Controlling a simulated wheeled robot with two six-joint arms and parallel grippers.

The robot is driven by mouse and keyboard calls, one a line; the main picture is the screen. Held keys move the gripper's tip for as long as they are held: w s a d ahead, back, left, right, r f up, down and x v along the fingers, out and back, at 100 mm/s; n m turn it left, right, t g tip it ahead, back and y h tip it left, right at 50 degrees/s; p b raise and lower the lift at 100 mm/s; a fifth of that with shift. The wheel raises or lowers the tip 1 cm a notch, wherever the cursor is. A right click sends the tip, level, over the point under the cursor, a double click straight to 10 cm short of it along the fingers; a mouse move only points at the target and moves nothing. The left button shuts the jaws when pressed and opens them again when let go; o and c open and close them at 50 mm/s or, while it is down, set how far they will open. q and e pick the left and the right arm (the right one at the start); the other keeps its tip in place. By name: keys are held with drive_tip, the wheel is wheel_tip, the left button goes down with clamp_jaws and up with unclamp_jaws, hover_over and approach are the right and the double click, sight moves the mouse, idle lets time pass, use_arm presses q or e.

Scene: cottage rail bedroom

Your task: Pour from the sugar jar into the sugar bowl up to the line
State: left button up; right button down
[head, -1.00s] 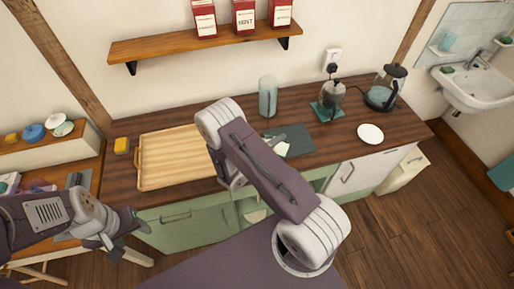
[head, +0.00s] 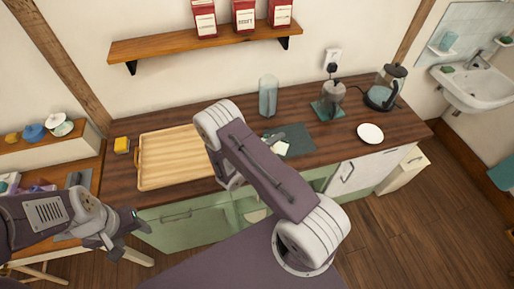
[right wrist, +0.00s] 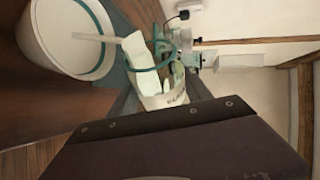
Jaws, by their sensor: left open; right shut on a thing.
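In the right wrist view, the white sugar bowl (right wrist: 32,50) with a teal line around its inner wall is at the upper left. The labelled sugar jar (right wrist: 176,98), with a teal ring, is tilted beside it, in my right gripper. A pale strip of what looks like sugar (right wrist: 92,38) runs from the jar's mouth into the bowl. The sugar level against the line is hard to tell. In the head view my right arm hides most of jar and bowl; my right gripper (head: 232,180) is partly visible. My left gripper (head: 122,230) is open and empty, before the counter's left end.
A dark mat (head: 298,137) lies on the counter. A wooden tray (head: 165,160) is to its left. A tall glass container (head: 268,95), a small pot (head: 332,95), a kettle (head: 386,88) and a white plate (head: 370,133) stand around. A shelf (head: 190,45) with red tins hangs above.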

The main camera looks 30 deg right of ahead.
drive_tip(key=shift+r, duration=0.25)
drive_tip(key=f+m, duration=0.1)
drive_tip(key=s+d+f+m+y+b, duration=0.1)
drive_tip(key=shift+s+f+t+y, duration=0.15)
drive_tip(key=shift+f+t+y, duration=0.15)
drive_tip(key=shift+f+t, duration=0.1)
drive_tip(key=shift+r+m, duration=0.1)
drive_tip(key=shift+m, duration=0.2)
drive_tip(key=shift+f+m+t+y+b, duration=0.3)
drive_tip(key=shift+f+m+t+b, duration=0.1)
drive_tip(key=shift+f+m+b, duration=0.15)
drive_tip(key=shift+r+m+p, duration=0.35)
drive_tip(key=shift+r+p, duration=0.3)
drive_tip(key=shift+p, duration=0.05)
drive_tip(key=shift+r+t+y, duration=0.15)
drive_tip(key=shift+t+y, duration=0.15)
drive_tip(key=shift+y, duration=0.1)
drive_tip(key=shift+m, duration=0.3)
